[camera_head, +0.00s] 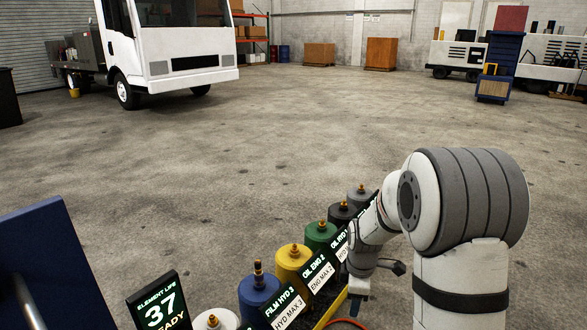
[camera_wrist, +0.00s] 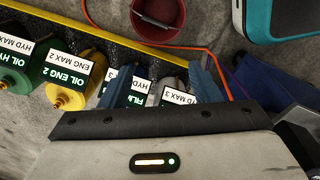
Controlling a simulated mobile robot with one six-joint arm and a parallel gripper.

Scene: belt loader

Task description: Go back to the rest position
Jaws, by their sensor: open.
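My gripper (camera_head: 357,296) hangs from my arm at the lower right of the head view, beside the row of labelled canisters. In the wrist view my gripper (camera_wrist: 157,82) has its two blue fingers spread apart, with label cards and part of a pale canister showing between them. Nothing appears clamped. The row holds a blue canister (camera_head: 259,293), a yellow canister (camera_head: 293,265), a green canister (camera_head: 320,238) and a dark one (camera_head: 341,216). My arm hides part of the row's right side.
A display reading 37 (camera_head: 160,308) stands at the lower left. A red bowl (camera_wrist: 162,30), an orange cable (camera_wrist: 212,62) and a teal case (camera_wrist: 282,16) lie near the gripper. A white truck (camera_head: 165,50) stands far left; the middle floor is clear.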

